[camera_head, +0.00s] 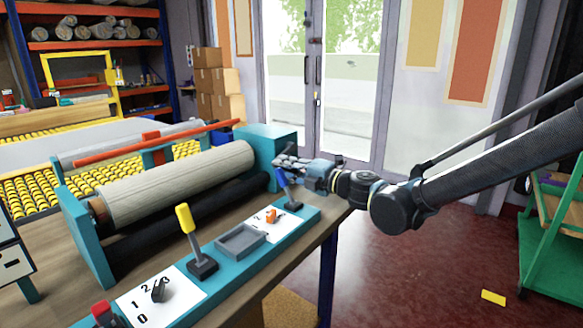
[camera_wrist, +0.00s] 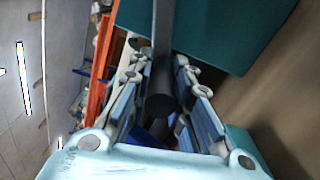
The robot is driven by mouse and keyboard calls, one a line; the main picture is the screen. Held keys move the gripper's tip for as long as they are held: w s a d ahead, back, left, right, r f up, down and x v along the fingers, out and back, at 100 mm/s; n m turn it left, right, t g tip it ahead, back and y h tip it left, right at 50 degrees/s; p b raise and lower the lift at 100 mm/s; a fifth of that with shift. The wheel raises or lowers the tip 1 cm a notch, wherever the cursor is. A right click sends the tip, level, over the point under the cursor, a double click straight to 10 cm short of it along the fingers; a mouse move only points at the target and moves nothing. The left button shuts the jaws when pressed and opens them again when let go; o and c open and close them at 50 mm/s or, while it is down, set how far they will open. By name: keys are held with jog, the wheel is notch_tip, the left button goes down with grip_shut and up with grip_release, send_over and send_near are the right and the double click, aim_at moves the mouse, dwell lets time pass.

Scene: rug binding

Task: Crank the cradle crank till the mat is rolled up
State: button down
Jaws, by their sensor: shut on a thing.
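A beige, finely ribbed roll (camera_head: 180,183), which looks like the mat, lies across the teal cradle (camera_head: 85,235) on the bench. My gripper (camera_head: 284,162) is at the teal housing (camera_head: 262,143) at the cradle's right end. In the wrist view my gripper (camera_wrist: 160,65) has its fingers on both sides of a dark round bar, apparently the crank handle (camera_wrist: 160,95), and is shut on it. In the head view my fingers hide the crank. How much mat is still unrolled cannot be told.
Open red floor (camera_head: 400,260) lies right of the bench.

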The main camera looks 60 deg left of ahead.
jog(key=shift+w+a, duration=0.15)
jog(key=shift+w, duration=0.25)
jog(key=c, duration=1.4)
grip_release()
jog(key=shift+c, duration=0.2)
jog(key=v, duration=1.2)
jog(key=shift+s, duration=0.25)
